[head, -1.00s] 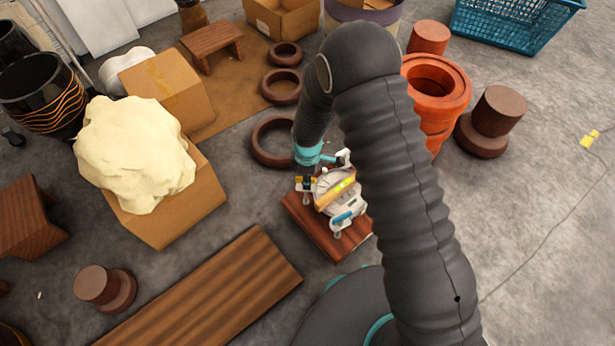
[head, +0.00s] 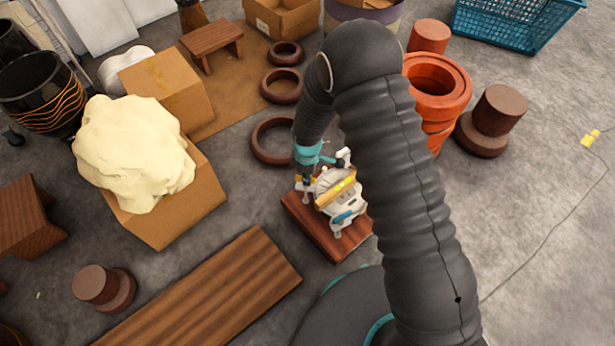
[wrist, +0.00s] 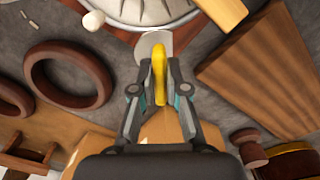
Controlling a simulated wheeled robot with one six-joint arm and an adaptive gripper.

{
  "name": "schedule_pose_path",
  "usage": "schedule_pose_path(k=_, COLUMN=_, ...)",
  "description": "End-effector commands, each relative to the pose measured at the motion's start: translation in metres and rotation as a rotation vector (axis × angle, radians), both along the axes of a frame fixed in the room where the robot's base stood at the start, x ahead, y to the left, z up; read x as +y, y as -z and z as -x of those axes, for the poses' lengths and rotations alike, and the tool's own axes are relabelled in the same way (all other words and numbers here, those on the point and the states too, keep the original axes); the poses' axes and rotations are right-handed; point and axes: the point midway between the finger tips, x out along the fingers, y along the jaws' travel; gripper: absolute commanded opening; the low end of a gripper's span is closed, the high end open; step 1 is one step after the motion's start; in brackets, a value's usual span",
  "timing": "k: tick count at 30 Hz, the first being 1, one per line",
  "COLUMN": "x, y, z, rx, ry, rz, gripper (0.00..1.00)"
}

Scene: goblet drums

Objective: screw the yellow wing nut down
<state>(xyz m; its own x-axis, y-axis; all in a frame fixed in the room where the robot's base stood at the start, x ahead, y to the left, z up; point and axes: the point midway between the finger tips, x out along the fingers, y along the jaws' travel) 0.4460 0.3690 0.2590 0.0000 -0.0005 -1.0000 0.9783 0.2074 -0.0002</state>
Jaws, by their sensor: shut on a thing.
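The yellow wing nut (wrist: 159,68) stands between the fingers of my gripper (wrist: 160,92) in the wrist view. The fingers are shut on it from both sides. A pale grey rounded tab (wrist: 155,42) shows just behind the nut; its thread is hidden. In the head view my gripper (head: 306,182) points down at the left side of a white drum-like device (head: 336,203) on a dark wooden board (head: 318,236). The nut is mostly hidden by my gripper there.
Brown rings (head: 271,141) lie on the floor behind the board. A box with a cream lump (head: 135,155) stands to the left, and a long wooden plank (head: 205,295) lies front left. Orange pots (head: 437,92) stand at the back right. The floor at the right is mostly clear.

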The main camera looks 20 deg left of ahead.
Motion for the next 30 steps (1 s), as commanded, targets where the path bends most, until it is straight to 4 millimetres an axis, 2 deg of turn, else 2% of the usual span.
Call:
schedule_pose_path(k=21, x=0.0004, y=0.0017, z=0.0033, rx=0.0, ry=0.613, rz=-0.001, gripper=0.0)
schedule_pose_path(k=30, x=0.0009, y=0.0011, z=0.0041, rx=0.0, ry=0.795, rz=0.0, gripper=0.0)
